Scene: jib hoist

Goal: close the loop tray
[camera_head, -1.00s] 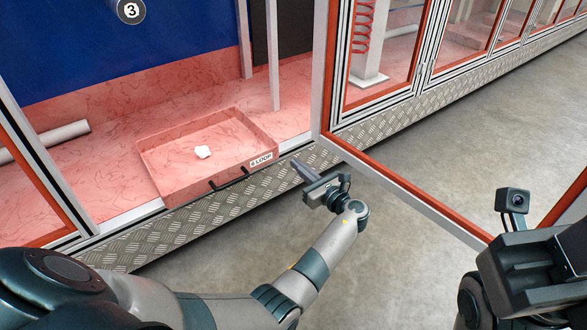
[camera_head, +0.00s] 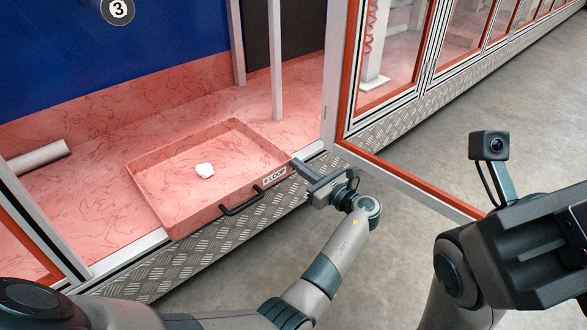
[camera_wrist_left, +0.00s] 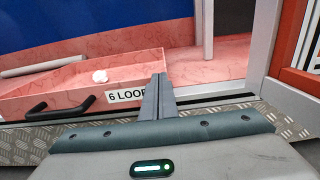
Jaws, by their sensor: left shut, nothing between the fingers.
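The loop tray (camera_head: 195,218) is a shallow pink open box labelled "6 LOOP", with a dark bar handle (camera_head: 240,203) on its front wall. It sticks out past the front sill of the open cabinet bay. A small white lump (camera_head: 204,170) lies in it. My left gripper (camera_head: 297,164) is shut and empty, its fingertips at the tray's front right corner, by the label. In the left wrist view the shut fingers (camera_wrist_left: 158,95) overlap the label's right end; I cannot tell whether they touch. My right gripper's body (camera_head: 530,245) is at the right edge, its fingers not visible.
An open framed door (camera_head: 400,185) stands to the right of the bay. A thin grey post (camera_head: 275,60) rises behind the tray, and a white tube (camera_head: 38,158) lies on the pink floor at left. Grey floor in front is clear.

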